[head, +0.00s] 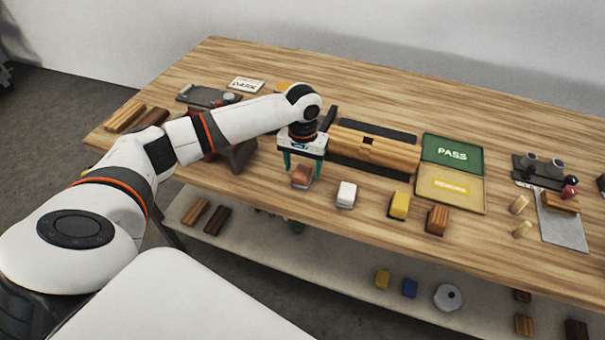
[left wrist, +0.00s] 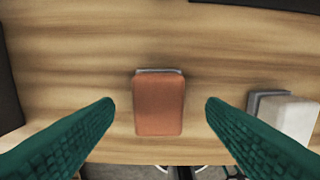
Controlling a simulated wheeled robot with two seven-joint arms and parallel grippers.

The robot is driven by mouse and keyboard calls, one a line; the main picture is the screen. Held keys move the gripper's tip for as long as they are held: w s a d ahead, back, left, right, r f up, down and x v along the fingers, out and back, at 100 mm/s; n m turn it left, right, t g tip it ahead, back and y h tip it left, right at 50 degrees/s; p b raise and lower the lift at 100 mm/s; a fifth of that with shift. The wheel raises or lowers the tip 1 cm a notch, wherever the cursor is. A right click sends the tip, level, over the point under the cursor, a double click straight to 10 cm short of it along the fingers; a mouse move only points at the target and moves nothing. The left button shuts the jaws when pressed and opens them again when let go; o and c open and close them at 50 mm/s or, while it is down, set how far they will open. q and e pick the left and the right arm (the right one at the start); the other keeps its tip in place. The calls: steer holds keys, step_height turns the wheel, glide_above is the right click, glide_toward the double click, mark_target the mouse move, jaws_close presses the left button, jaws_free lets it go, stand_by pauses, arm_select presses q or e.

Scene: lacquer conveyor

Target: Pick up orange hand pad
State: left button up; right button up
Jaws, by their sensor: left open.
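The orange hand pad (head: 301,173) is a small orange-brown block with a grey edge near the front edge of the wooden table. In the left wrist view the pad (left wrist: 158,106) lies centred between my green fingers. My left gripper (head: 301,171) is open above the pad, with its fingers on either side of it. In the left wrist view there are clear gaps between the gripper (left wrist: 160,106) fingertips and the pad, and nothing is held. My right gripper is not in view.
A white pad (head: 346,194) stands close to the right, also in the left wrist view (left wrist: 285,115). A yellow pad (head: 399,205) and a wooden block (head: 437,220) are further right. Behind are a wooden conveyor (head: 375,148) and green PASS tray (head: 453,153). The table (head: 330,216) edge is close in front.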

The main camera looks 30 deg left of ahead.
mark_target(303, 171)
arm_select(q)
steer(key=shift+a+f, duration=0.1)
steer(key=shift+f, duration=1.2)
steer(key=c, duration=1.1)
steer(key=shift+o, duration=0.2)
steer(key=shift+r, duration=0.15)
step_height(303, 171, up, 10)
steer(key=shift+f+b, duration=0.1)
steer(key=shift+b, duration=0.3)
steer(key=shift+o, duration=1)
steer(key=shift+c, duration=0.6)
